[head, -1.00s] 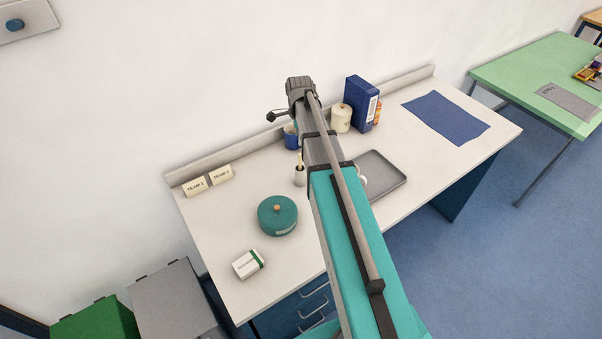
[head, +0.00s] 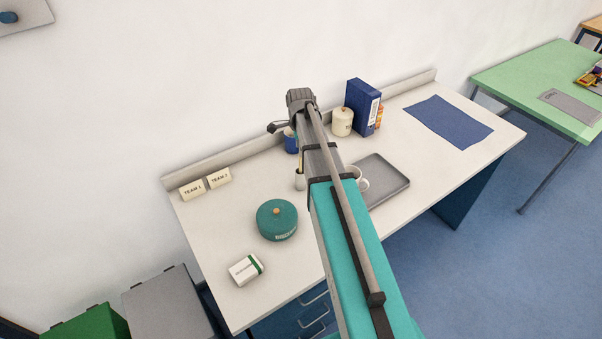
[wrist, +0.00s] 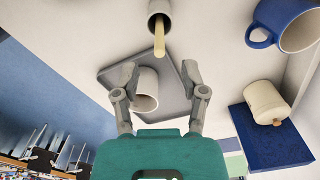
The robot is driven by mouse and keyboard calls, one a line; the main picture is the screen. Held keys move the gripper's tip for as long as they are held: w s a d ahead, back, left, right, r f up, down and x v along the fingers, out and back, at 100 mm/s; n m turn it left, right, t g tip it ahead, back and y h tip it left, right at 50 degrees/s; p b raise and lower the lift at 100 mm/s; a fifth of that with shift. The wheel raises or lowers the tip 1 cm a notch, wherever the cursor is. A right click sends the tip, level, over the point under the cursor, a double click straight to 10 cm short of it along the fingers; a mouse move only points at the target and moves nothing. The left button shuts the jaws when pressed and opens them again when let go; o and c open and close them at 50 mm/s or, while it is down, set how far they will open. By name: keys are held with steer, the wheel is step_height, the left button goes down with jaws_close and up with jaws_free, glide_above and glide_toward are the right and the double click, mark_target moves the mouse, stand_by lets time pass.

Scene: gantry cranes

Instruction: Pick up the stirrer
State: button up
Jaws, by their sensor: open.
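The stirrer (wrist: 159,37) is a pale, wood-coloured stick in the wrist view. It stands in a small grey-white holder (wrist: 159,9) at the top of that view, its free end pointing toward my gripper. My gripper (wrist: 160,72) is open and empty, and the stick's end lies just beyond the gap between its fingertips. My gripper is mostly hidden at the arm's far end there, with one finger showing.
A white mug (wrist: 147,82) stands on a grey tray (head: 400,184). A blue mug (head: 290,143), a cream jar (head: 342,122) and a blue box (head: 361,107) stand near the wall. A teal tin (head: 277,221) and a small white-green box (head: 244,269) are at the front left.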

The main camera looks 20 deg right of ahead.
steer(key=shift+f, duration=0.1)
steer(key=b, duration=0.5)
glide_above(300, 172)
steer(key=shift+w+d+f, duration=0.1)
steer(key=shift+w+f, duration=0.05)
steer(key=shift+f, duration=1.1)
steer(key=shift+w+d+f, duration=0.1)
steer(key=shift+f, duration=1.15)
steer(key=shift+c, duration=0.3)
jaws_close()
